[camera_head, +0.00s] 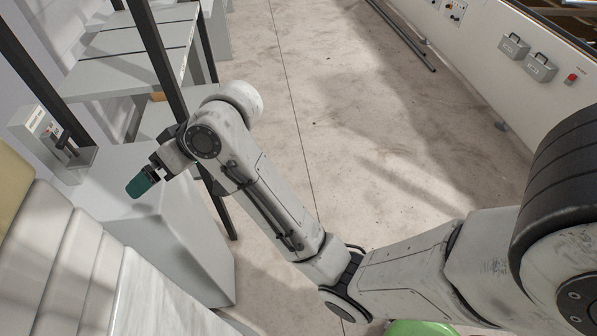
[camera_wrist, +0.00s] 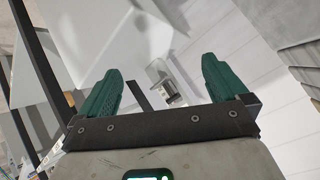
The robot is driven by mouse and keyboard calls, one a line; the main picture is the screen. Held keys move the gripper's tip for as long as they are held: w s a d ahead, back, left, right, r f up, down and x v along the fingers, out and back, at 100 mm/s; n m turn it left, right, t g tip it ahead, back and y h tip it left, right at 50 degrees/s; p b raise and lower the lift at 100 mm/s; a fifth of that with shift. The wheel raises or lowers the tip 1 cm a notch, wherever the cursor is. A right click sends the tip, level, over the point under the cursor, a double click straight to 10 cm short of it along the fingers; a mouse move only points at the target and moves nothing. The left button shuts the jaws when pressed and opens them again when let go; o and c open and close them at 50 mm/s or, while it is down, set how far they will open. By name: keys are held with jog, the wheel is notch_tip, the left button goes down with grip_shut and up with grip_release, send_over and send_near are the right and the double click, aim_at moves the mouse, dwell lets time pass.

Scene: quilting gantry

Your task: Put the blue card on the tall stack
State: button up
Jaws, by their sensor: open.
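My gripper (camera_head: 141,184) is at the left of the head view, above a pale grey cabinet top. In the wrist view my gripper (camera_wrist: 161,66) has its two green fingers wide apart with nothing between them. I cannot make out a blue card in either view. No stack that I can name as the tall one shows clearly.
A small grey device (camera_head: 55,139) stands on the grey cabinet (camera_head: 185,240), and a grey device also shows between my fingers in the wrist view (camera_wrist: 168,85). White layered material (camera_head: 62,258) fills the lower left. Dark posts (camera_head: 155,50) rise beside grey shelves (camera_head: 130,45). The floor (camera_head: 330,120) is mostly clear.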

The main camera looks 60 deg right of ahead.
jog(key=s+f+g+h, duration=0.3)
jog(key=s+f+g, duration=0.1)
jog(key=s+f, duration=1.05)
jog(key=s+d+f+g+h, duration=0.1)
jog(key=s+d+f+g, duration=0.1)
jog(key=s, duration=0.5)
jog(key=s+d+f+g+h, duration=0.1)
jog(key=s+d+f, duration=0.1)
jog(key=s+f, duration=0.3)
jog(key=s, duration=0.3)
jog(key=shift+s+d+f+g, duration=0.2)
jog(key=shift+s+g, duration=0.1)
jog(key=shift+g, duration=0.1)
